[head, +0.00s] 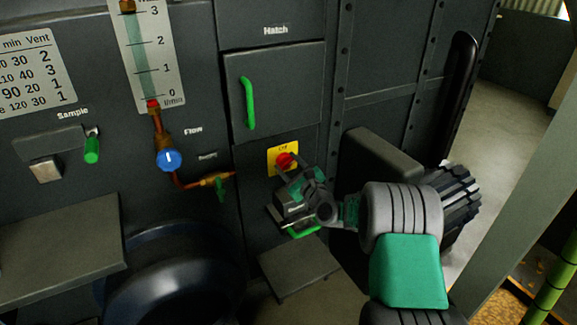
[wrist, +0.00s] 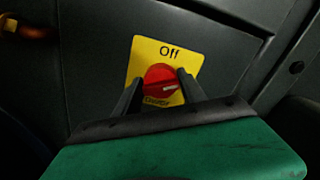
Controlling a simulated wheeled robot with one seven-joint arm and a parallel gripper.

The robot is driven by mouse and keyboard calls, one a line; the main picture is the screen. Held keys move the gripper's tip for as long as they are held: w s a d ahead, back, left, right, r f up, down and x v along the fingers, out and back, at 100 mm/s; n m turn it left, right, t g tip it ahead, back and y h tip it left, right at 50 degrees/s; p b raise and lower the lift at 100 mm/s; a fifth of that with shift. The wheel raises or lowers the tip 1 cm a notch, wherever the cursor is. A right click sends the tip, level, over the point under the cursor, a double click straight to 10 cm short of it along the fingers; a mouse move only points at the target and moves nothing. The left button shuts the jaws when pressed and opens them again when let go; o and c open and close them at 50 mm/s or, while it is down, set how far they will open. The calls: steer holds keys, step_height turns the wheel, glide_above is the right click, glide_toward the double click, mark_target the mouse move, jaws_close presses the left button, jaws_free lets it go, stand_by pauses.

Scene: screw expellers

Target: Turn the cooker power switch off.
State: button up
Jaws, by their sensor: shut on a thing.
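The cooker power switch is a round red knob (head: 285,160) on a yellow plate (head: 273,158) on the dark machine front, below the hatch. In the wrist view the knob (wrist: 158,79) sits under the word "Off", and small lettering, partly hidden, reads like "Cooker" below it. The knob's white mark lies in its lower right part and points to the right, not up at "Off". My gripper (head: 290,178) is at the switch, with one finger on each side of the knob, shut on it. The fingers cover parts of the plate's lower sides.
A hatch with a green handle (head: 248,103) is above the switch. To the left are a blue valve knob (head: 169,159), a small green valve (head: 221,189) and a green sample lever (head: 91,150). A dark ledge (head: 298,268) juts out below. Open floor shows at right.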

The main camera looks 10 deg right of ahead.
steer(key=n+b, duration=0.1)
steer(key=n, duration=0.3)
steer(key=n+b, duration=0.1)
steer(key=n, duration=0.1)
steer(key=shift+a+f+b, duration=0.1)
steer(key=shift+f+b, duration=0.2)
steer(key=n+b, duration=0.2)
steer(key=n, duration=0.1)
steer(key=shift+f+n, duration=0.1)
steer(key=shift+n, duration=0.3)
steer(key=shift+n+b, duration=0.6)
steer(key=shift+n, duration=0.5)
steer(key=o, duration=1.3)
steer(key=shift+o, duration=0.2)
steer(key=shift+s, duration=0.15)
steer(key=p+v, duration=0.1)
steer(key=v, duration=0.6)
steer(key=shift+s, duration=0.25)
